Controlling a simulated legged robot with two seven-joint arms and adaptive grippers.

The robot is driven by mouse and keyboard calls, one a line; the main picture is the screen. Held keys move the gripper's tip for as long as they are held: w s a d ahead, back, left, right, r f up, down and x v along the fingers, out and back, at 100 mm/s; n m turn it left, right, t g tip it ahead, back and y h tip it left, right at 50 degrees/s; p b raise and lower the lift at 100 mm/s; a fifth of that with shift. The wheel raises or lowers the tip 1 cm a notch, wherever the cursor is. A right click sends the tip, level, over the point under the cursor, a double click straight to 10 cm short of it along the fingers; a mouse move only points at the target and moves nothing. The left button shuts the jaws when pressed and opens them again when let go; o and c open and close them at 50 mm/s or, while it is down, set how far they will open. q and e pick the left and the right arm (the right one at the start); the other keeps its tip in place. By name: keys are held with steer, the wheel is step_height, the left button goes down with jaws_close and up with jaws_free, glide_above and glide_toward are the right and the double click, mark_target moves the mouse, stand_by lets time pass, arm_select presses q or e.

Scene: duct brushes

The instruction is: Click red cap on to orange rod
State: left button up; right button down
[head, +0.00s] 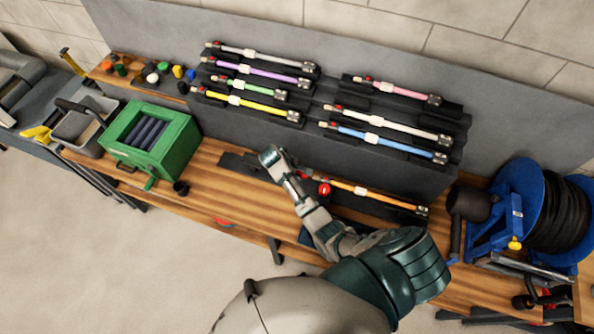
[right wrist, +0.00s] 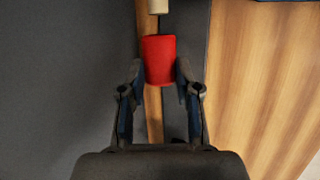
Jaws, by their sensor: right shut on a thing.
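The red cap (head: 324,190) is at the left end of the orange rod (head: 390,200), above the bench. In the right wrist view the red cap (right wrist: 158,60) sits between the two fingertips of my right gripper (right wrist: 160,72), which is shut on it. A cream-coloured tip (right wrist: 158,6) shows just beyond the cap, with a small dark gap between them. In the head view my right gripper (head: 306,180) is at the rod's left end, and my arm covers part of that area. My left gripper is not in view.
Racks with several coloured rods (head: 255,85) stand behind on the grey panel. A green box (head: 150,140) is at left, and several coloured caps (head: 165,70) lie on the far left of the bench. A blue hose reel (head: 525,215) stands at right.

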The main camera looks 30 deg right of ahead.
steer(key=shift+s+d, duration=0.1)
steer(key=shift+d, duration=0.2)
steer(key=shift+s+d+f, duration=0.15)
steer(key=shift+s+d, duration=0.15)
steer(key=shift+d, duration=0.15)
steer(key=shift+s, duration=0.2)
steer(key=shift+s+a, duration=0.15)
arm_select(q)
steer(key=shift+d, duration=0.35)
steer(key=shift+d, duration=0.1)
arm_select(e)
steer(key=shift+d, duration=0.2)
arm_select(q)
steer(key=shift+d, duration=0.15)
arm_select(e)
steer(key=shift+s, duration=0.1)
steer(key=shift+a, duration=0.15)
steer(key=shift+s, duration=0.1)
